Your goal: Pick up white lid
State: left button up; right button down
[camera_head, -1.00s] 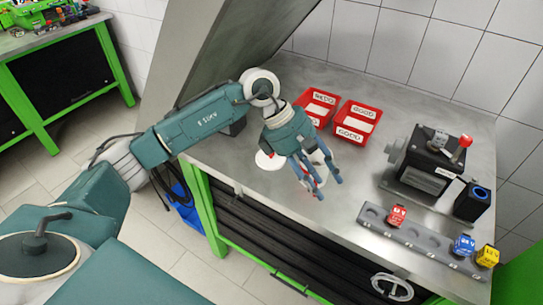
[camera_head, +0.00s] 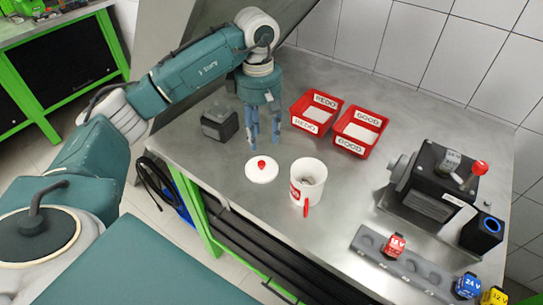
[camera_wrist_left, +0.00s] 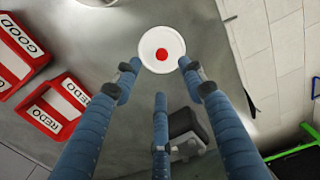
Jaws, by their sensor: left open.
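The white lid (camera_head: 262,169) with a red knob lies flat on the metal bench, left of a white mug. It also shows in the left wrist view (camera_wrist_left: 152,44), just beyond the fingertips. My left gripper (camera_head: 264,142) points down behind the lid, with its blue fingers spread and nothing between them. In the left wrist view the fingers (camera_wrist_left: 160,90) are apart, two at the sides and one in the middle. The lid is fully visible and apart from the gripper in the head view. My right gripper is not in view.
The white mug (camera_head: 307,183) with red handle stands beside the lid. A dark block (camera_head: 220,122) sits left of the gripper. Red REDO (camera_head: 316,112) and GOOD (camera_head: 360,131) bins stand behind. A black pump (camera_head: 430,175) and a grey rack (camera_head: 415,262) are at right.

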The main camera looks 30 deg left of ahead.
aim_at(261, 163)
pick_arm(q)
jog(key=f, duration=0.1)
jog(key=f+p, duration=0.1)
jog(key=f, duration=0.3)
jog(key=shift+s+a+p, duration=0.1)
jog(key=shift+a+p, duration=0.15)
jog(key=shift+p, duration=0.05)
jog(key=shift+f, duration=0.2)
notch_tip(261, 163, down, 4)
jog(key=p, duration=0.3)
jog(key=shift+d+f, duration=0.1)
jog(key=shift+f, duration=0.4)
jog(key=shift+c, duration=1.3)
jog(key=c, duration=0.8)
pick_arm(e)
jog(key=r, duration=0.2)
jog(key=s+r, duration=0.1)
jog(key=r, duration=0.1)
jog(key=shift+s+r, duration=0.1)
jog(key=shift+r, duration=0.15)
